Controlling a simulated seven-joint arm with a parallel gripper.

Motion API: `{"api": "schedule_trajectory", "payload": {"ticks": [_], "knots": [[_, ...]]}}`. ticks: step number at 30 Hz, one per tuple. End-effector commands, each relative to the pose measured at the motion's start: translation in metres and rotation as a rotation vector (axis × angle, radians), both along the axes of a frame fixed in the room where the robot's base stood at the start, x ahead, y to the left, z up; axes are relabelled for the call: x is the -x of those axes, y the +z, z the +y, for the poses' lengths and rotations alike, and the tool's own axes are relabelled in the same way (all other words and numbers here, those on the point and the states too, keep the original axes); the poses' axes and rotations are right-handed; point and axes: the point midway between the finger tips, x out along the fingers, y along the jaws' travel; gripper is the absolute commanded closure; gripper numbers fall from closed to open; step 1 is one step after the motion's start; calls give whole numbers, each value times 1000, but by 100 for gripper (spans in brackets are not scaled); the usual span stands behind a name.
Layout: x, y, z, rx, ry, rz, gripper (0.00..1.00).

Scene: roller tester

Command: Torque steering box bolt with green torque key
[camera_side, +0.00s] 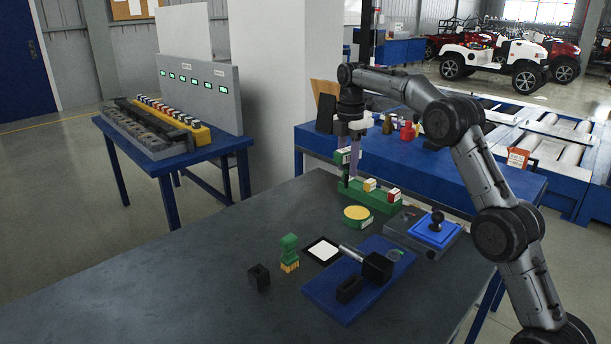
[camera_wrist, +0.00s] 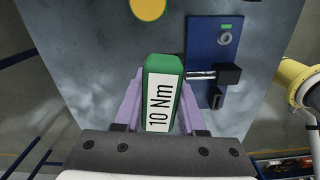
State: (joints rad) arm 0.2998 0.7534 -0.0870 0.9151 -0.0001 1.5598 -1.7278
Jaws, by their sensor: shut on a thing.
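My gripper (camera_side: 354,170) is shut on the green torque key (camera_wrist: 160,88), whose white label reads "10 Nm". In the side view the green key (camera_side: 343,158) stands about upright at the left end of a green rack (camera_side: 375,198). I cannot tell whether its lower end is still in the rack. A blue plate (camera_side: 325,290) on the table carries a black block (camera_side: 377,267) with a metal shaft, likely the steering box. A grey round part (camera_side: 395,254) lies at the plate's far corner. The blue plate (camera_wrist: 198,45) also shows in the wrist view. No bolt is clearly distinguishable.
Two other keys, one yellow-marked (camera_side: 369,184) and one red-marked (camera_side: 393,194), stand in the rack. A yellow-topped green disc (camera_side: 357,214), a blue-topped box with a black knob (camera_side: 435,231), a green-and-yellow piece (camera_side: 289,252) and a black block (camera_side: 259,277) are nearby. The table's left is clear.

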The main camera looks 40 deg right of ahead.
Motion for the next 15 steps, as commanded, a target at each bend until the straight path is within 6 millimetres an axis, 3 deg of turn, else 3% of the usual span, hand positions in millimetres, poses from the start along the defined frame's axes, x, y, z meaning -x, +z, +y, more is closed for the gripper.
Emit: {"api": "schedule_trajectory", "payload": {"ticks": [1, 6, 9, 15], "knots": [[9, 1, -24, 0, -20, -2, 100], [42, 1, -91, 0, -57, -1, 100], [61, 1, -123, 0, -73, -1, 100], [90, 1, -163, 1, -96, -2, 100]]}}
